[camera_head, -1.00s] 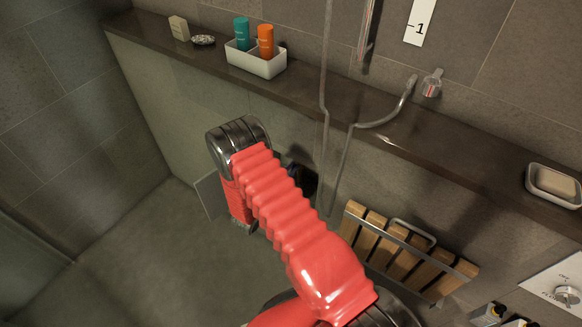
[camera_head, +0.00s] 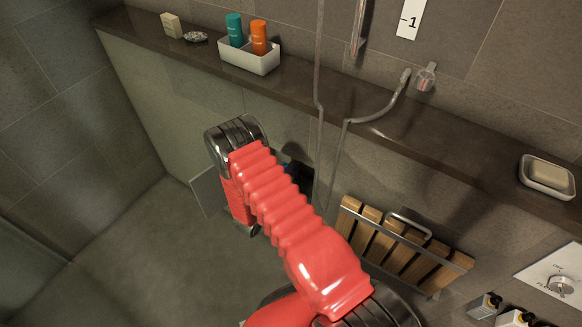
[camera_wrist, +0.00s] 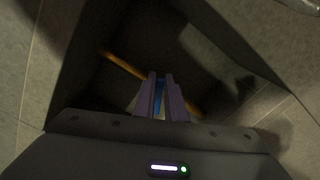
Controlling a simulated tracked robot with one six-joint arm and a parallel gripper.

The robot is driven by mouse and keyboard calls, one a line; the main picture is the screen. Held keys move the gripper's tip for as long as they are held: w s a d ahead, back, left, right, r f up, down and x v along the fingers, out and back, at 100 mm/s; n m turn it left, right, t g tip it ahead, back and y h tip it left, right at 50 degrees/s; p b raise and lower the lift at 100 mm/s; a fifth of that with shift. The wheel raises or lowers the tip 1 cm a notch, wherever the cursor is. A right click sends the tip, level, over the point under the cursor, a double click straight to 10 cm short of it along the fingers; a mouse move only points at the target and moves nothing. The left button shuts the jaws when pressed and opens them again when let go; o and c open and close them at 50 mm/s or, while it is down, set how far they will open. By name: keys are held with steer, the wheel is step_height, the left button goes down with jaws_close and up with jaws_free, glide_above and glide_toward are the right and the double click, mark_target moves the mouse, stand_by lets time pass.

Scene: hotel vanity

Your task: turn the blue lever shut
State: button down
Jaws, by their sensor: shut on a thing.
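In the wrist view the blue lever (camera_wrist: 160,86) shows as a narrow strip between the fingers of my gripper (camera_wrist: 161,82). The fingers are shut on it, inside a dark recess. A copper-coloured pipe (camera_wrist: 124,66) runs slantwise behind the fingers; how the lever joins it is hidden. The lever's angle to the pipe is hard to tell in the shadow. In the head view my red arm covers my gripper and the lever.
A grey open panel (camera_head: 204,193) stands left of my arm. A slatted wooden folding seat (camera_head: 400,246) is on the wall at right. A stone ledge (camera_head: 300,85) carries a white bottle tray (camera_head: 249,58) and a soap dish (camera_head: 547,178). A hose (camera_head: 341,165) hangs behind my arm.

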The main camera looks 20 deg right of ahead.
steer(key=m, duration=0.2)
steer(key=f+m, duration=0.1)
steer(key=m, duration=0.2)
steer(key=shift+w+a, duration=0.1)
steer(key=shift+m, duration=0.3)
steer(key=c, duration=2.2)
jaws_free()
steer(key=o, duration=0.4)
steer(key=shift+f, duration=0.1)
steer(key=shift+s, duration=0.2)
steer(key=v, duration=1.3)
steer(key=shift+a, duration=0.2)
steer(key=shift+s, duration=0.15)
